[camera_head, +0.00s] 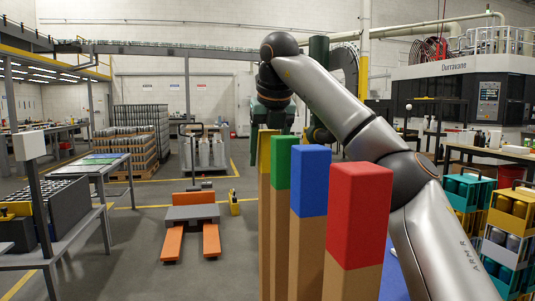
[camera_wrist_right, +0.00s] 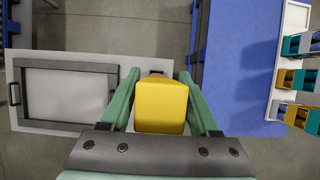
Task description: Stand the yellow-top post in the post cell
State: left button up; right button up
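The yellow-top post (camera_head: 264,165) stands upright, farthest in a row of tall brown posts with coloured tops. My right gripper (camera_head: 266,150) reaches down over it from above, with green fingers on either side of its top. In the right wrist view the yellow top (camera_wrist_right: 161,105) lies between the fingertips, which appear to press on it; my right gripper (camera_wrist_right: 160,76) looks shut on it. The post's foot is hidden, so I cannot tell whether it is lifted. I cannot identify the post cell. My left gripper is not in view.
Green (camera_head: 284,160), blue (camera_head: 310,185) and red (camera_head: 358,215) posts stand close in front. An orange-forked pallet jack (camera_head: 192,220) is on the floor. The wrist view shows a pale board with a grey frame (camera_wrist_right: 65,70) and a blue surface (camera_wrist_right: 238,60).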

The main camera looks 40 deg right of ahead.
jog(key=o, duration=0.3)
pick_arm(q)
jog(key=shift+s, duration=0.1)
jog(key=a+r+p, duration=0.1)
jog(key=p, duration=0.1)
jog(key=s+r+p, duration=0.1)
jog(key=p, duration=0.1)
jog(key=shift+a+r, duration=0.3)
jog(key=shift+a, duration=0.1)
pick_arm(e)
jog(key=v, duration=1.2)
jog(key=shift+r, duration=0.25)
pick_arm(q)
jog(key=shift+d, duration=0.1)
pick_arm(e)
jog(key=shift+a, duration=0.1)
